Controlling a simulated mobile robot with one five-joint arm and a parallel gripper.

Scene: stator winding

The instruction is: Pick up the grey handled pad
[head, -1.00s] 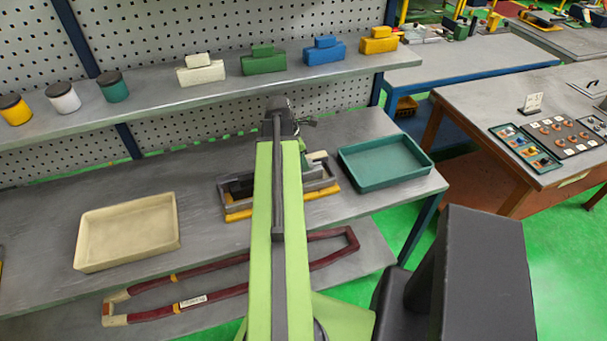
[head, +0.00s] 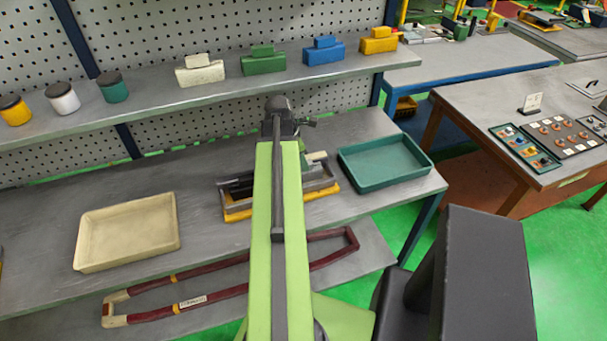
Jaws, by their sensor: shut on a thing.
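My green arm reaches out over the workbench, and the dark wrist at its far end (head: 280,118) stands above the middle of it. My gripper is shut on a grey piece, taken as the grey handled pad (head: 236,204), a long grey body with raised edges. It sits over or just above a yellow base (head: 238,215). The arm hides the jaws, the handle and the middle of the pad; only its left and right ends show.
A cream tray (head: 80,255) lies left and a teal tray (head: 345,165) right on the bench (head: 200,225). White, green, blue and yellow handled blocks and several jars stand on the shelf (head: 150,112) above. A dark red coil (head: 335,257) lies on the lower shelf.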

